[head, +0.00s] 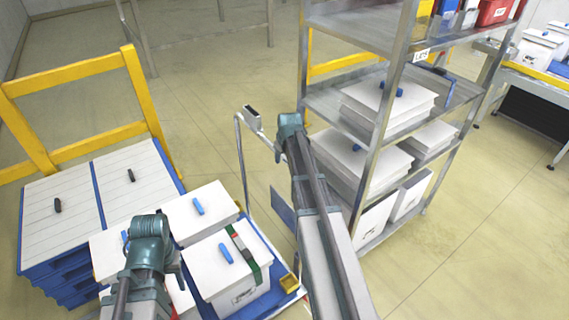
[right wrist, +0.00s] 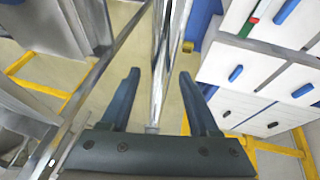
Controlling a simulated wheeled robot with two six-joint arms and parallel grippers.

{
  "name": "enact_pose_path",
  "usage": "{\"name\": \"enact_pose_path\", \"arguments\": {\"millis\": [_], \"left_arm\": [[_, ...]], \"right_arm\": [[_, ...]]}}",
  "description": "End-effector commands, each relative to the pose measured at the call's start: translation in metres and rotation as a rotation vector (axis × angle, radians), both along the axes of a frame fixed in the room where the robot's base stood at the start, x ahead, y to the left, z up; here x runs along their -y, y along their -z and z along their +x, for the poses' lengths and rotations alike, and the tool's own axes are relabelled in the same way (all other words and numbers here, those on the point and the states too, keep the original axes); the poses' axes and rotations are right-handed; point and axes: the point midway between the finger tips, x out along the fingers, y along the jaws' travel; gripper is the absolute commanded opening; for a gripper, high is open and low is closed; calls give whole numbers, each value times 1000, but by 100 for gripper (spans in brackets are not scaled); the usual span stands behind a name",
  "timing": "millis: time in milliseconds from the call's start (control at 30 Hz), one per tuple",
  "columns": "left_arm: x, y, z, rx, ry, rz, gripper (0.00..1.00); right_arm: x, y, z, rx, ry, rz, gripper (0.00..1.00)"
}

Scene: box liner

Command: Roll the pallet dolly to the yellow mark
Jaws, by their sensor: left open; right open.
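The pallet dolly has a blue deck (head: 286,300) loaded with lidded white boxes (head: 228,270) with blue handles. Its silver handle frame (head: 241,160) rises at the deck's right side. My right gripper (head: 289,122) is by this frame. In the right wrist view, a shiny upright bar (right wrist: 168,60) stands between the spread fingers of the right gripper (right wrist: 160,88), which are not closed on it. My left gripper (head: 150,228) is open over the white boxes, seen from above and behind. I cannot make out a yellow mark on the floor with certainty.
A metal shelf rack (head: 392,60) with white boxes stands close to the right of my right arm. Blue crates (head: 62,262) with white lids and a yellow rail (head: 70,70) are at left. Open floor (head: 205,95) lies beyond the dolly; a bench (head: 535,75) stands far right.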

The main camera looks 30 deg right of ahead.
Motion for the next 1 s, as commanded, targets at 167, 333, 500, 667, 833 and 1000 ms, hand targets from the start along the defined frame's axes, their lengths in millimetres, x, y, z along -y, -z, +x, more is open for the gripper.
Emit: {"name": "enact_pose_path", "arguments": {"millis": [167, 333, 500, 667, 833, 1000], "left_arm": [[0, 8, 0, 0, 0, 0, 50], [0, 7, 0, 0, 0, 0, 50], [0, 7, 0, 0, 0, 0, 50], [0, 7, 0, 0, 0, 0, 50], [0, 7, 0, 0, 0, 0, 50], [0, 7, 0, 0, 0, 0, 50]], "right_arm": [[1, 8, 4, 0, 0, 0, 62], [1, 7, 3, 0, 0, 0, 62], [1, 7, 3, 0, 0, 0, 37], [1, 7, 3, 0, 0, 0, 8], [1, 7, 3, 0, 0, 0, 0], [1, 7, 3, 0, 0, 0, 0]]}}
